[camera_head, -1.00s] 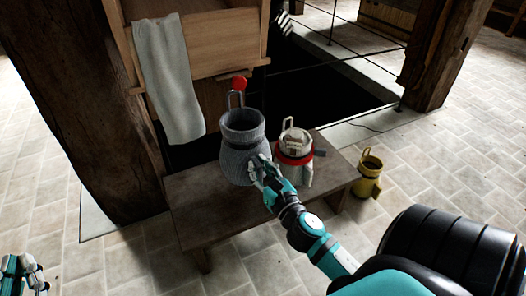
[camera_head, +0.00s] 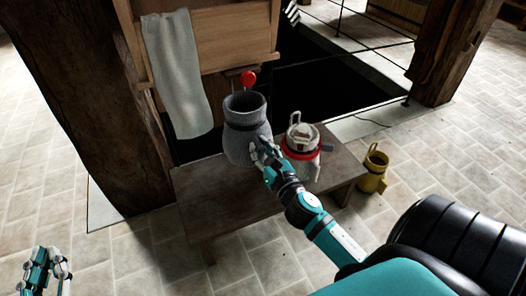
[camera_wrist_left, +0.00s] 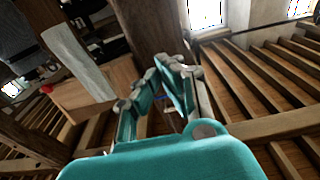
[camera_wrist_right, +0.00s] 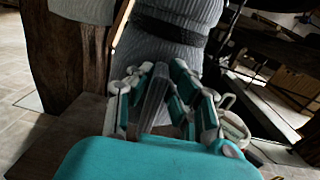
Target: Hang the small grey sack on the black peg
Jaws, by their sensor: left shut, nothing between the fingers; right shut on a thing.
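The small grey sack (camera_head: 243,148) is a ribbed, open-topped bag with a dark band at its neck. It is upright over the wooden bench; whether its bottom touches the bench is unclear. My right gripper (camera_head: 262,155) is shut on its front. In the right wrist view the fingers (camera_wrist_right: 154,90) pinch a fold of the sack (camera_wrist_right: 165,50). A red knob (camera_head: 248,78) shows just above the sack's mouth, below the wooden box. I cannot make out the black peg or the sack's loop. My left gripper (camera_head: 48,265) is shut and empty at lower left, far from the sack.
A white can with a red band (camera_head: 302,139) stands on the bench (camera_head: 205,195), close right of the sack. A yellow can (camera_head: 373,172) stands on the floor. A pale cloth (camera_head: 178,75) hangs from the wooden box (camera_head: 232,35). A thick post (camera_head: 85,90) stands left.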

